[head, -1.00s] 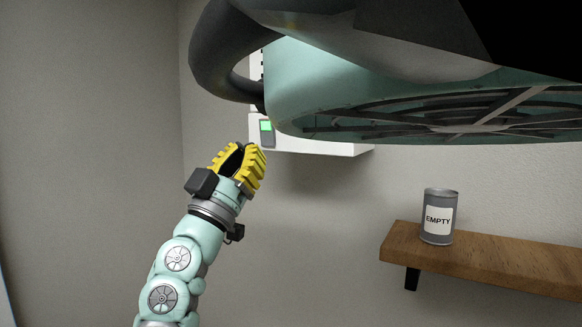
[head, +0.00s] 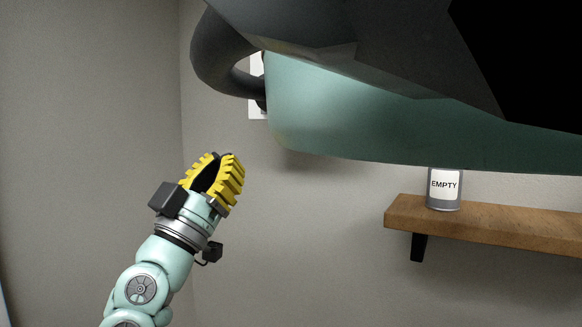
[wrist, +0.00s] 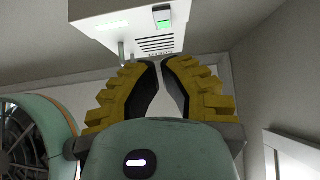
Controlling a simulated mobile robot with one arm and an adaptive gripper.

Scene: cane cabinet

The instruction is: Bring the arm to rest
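My gripper (head: 222,160) has yellow ribbed fingers with dark inner pads. It is raised at left of centre in the head view, pointing up and slightly right, with free air around it.
A white wall box (wrist: 130,28) with a green light shows beyond the fingertips. A wooden shelf (head: 490,220) at right holds a grey can (head: 444,188) labelled EMPTY. My own body covers the upper right of the head view. The wall area around the arm is clear.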

